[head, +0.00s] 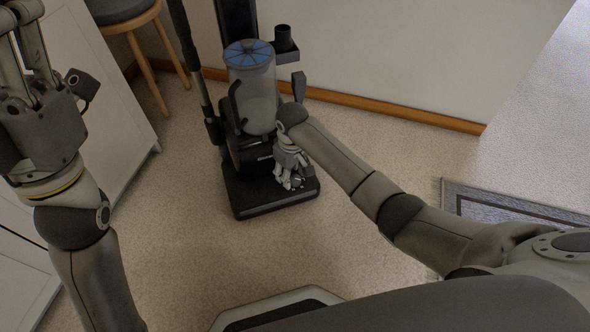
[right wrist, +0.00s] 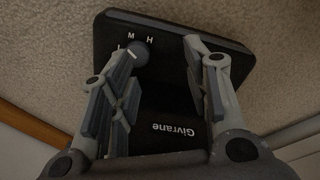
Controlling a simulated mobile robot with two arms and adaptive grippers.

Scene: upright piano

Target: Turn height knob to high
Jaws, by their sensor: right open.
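The height knob (right wrist: 137,55) is a small round dark knob on the black vacuum base (right wrist: 175,22), beside the white marks L, M and H. Contact cannot be told. In the head view my right gripper (head: 289,180) is low at the front right of the vacuum (head: 250,95), hiding the knob. My left gripper (head: 18,25) is raised at the top left, open and empty.
A white cabinet (head: 85,85) stands at the left and a wooden-legged stool (head: 148,70) behind it. The wall with a wooden baseboard (head: 400,113) runs behind the vacuum. A grey rug (head: 500,205) lies at the right. The carpet (head: 180,250) in front is clear.

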